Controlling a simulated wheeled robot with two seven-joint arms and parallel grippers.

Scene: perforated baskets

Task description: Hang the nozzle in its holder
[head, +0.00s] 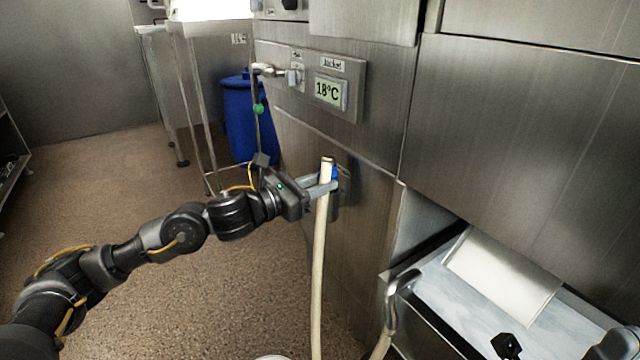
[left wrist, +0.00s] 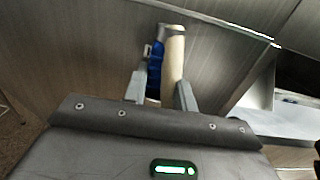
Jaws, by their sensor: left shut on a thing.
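My left gripper (head: 326,187) is shut on the upper end of a cream hose (head: 319,260), just below its top. A blue part (head: 334,173), which looks like part of the nozzle, shows right behind the hose top. In the left wrist view the hose end (left wrist: 174,62) and the blue part (left wrist: 155,75) stand side by side between the fingers (left wrist: 160,92), with a grey metal piece (left wrist: 170,31) at the top. The end is held upright close to the steel wall. A grey bracket-like shape shows behind the gripper, mostly hidden; I cannot tell whether the nozzle touches it.
A panel reading 18°C (head: 330,92) is on the steel wall above. A metal elbow pipe (head: 402,284) with hose stands at the right, beside a steel ledge (head: 440,285). A blue barrel (head: 240,125) stands behind. The brown floor at left is clear.

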